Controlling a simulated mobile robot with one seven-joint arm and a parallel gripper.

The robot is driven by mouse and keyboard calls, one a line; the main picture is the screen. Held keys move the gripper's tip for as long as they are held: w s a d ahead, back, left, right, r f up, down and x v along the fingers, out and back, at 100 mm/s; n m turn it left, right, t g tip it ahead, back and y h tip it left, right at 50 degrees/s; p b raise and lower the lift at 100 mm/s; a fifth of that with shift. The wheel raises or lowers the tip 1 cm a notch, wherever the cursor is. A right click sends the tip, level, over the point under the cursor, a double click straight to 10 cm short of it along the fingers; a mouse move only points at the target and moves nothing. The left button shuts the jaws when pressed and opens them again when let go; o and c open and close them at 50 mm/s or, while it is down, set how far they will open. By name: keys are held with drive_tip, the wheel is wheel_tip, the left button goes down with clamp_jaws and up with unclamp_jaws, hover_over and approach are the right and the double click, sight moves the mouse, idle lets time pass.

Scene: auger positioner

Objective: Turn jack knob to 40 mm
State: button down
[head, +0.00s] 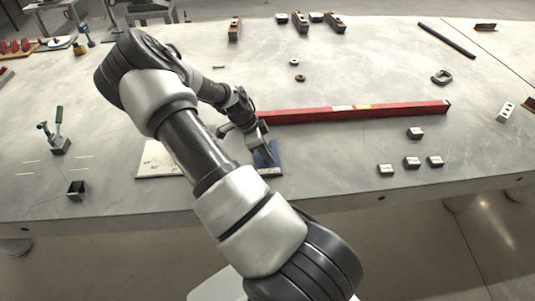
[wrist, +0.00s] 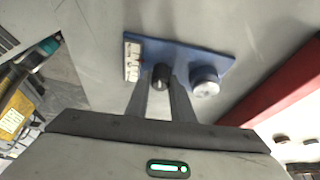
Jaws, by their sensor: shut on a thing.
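The jack is a blue plate (head: 276,156), mostly hidden under my arm in the head view. In the wrist view the blue plate (wrist: 188,57) carries a white scale (wrist: 131,60) with a small red mark, a black knob (wrist: 161,72) and a silver round post (wrist: 205,80). My gripper (wrist: 161,86) is shut on the black knob, one finger on each side. In the head view my gripper (head: 262,147) is over the blue plate. The scale's figures are too small to read.
A long red beam (head: 350,113) lies just behind the jack. A white marked board (head: 157,160) lies to its left, partly behind my arm. Several small dark blocks (head: 412,162) stand to the right. The table's front edge is close to the jack.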

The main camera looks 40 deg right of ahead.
drive_tip(key=n+t+b, duration=0.1)
drive_tip(key=n+b, duration=0.1)
drive_tip(key=n, duration=0.1)
drive_tip(key=shift+f+n, duration=0.1)
drive_tip(key=shift+n, duration=0.3)
drive_tip(key=n+t+b, duration=0.1)
drive_tip(key=n+b, duration=0.1)
drive_tip(key=n, duration=0.1)
drive_tip(key=shift+n+t, duration=0.4)
drive_tip(key=n+b, duration=0.2)
drive_tip(key=n+t+b, duration=0.1)
drive_tip(key=n+b, duration=0.1)
drive_tip(key=shift+f+t+b, duration=0.1)
drive_tip(key=shift+t+b, duration=0.2)
drive_tip(key=shift+r+n+t+y+b, duration=0.2)
drive_tip(key=shift+n+t+y+b, duration=0.2)
drive_tip(key=shift+n+b, duration=1)
drive_tip(key=c, duration=1.8)
unclamp_jaws()
